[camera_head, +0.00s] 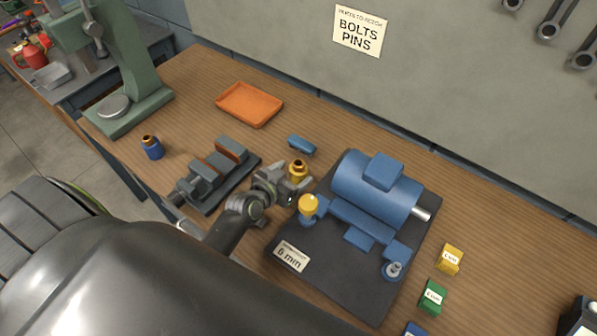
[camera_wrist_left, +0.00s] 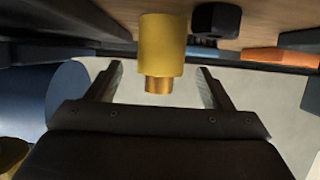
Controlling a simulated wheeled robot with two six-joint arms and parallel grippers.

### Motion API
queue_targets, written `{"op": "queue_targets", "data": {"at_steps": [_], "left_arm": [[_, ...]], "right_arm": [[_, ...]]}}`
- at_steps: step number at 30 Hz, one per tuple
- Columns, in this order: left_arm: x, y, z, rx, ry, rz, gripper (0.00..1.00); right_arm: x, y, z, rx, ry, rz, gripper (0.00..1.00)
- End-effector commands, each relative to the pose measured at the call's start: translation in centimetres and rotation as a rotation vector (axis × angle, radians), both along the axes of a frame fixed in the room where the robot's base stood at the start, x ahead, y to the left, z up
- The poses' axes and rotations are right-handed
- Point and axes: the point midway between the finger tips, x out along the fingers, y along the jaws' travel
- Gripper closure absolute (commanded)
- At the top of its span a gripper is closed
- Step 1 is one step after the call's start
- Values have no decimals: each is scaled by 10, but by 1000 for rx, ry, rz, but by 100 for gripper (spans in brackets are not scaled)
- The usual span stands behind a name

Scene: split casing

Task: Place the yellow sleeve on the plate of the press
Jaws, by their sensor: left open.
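The yellow sleeve (camera_head: 298,174) stands upright on the bench, left of the motor, with a bronze rim at its top. In the left wrist view the sleeve (camera_wrist_left: 162,45) is between my left fingers, with a gap on each side. My left gripper (camera_head: 288,183) is open around it and does not hold it. The green press (camera_head: 134,70) stands at the back left, with a round grey plate (camera_head: 114,106) low on its base. The plate looks empty. My right gripper is not in view.
A blue motor (camera_head: 370,190) on a dark base with a yellow knob (camera_head: 309,206) is close right of the gripper. A grey vise (camera_head: 206,176), a blue sleeve (camera_head: 152,149) and an orange tray (camera_head: 249,104) lie toward the press. Bench between tray and blue sleeve is clear.

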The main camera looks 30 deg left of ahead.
Motion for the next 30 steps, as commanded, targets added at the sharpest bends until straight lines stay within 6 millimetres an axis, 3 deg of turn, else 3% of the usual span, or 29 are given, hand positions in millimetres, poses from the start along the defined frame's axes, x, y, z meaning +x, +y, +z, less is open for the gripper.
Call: {"op": "queue_targets", "data": {"at_steps": [9, 19, 30], "left_arm": [[30, -4, -14, -1, 0, 0, 26], [33, -4, -16, 0, 0, 1, 26], [33, -4, -16, 0, 0, 1, 73]], "right_arm": [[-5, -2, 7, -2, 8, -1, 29], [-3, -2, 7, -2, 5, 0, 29], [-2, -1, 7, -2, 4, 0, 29]]}}
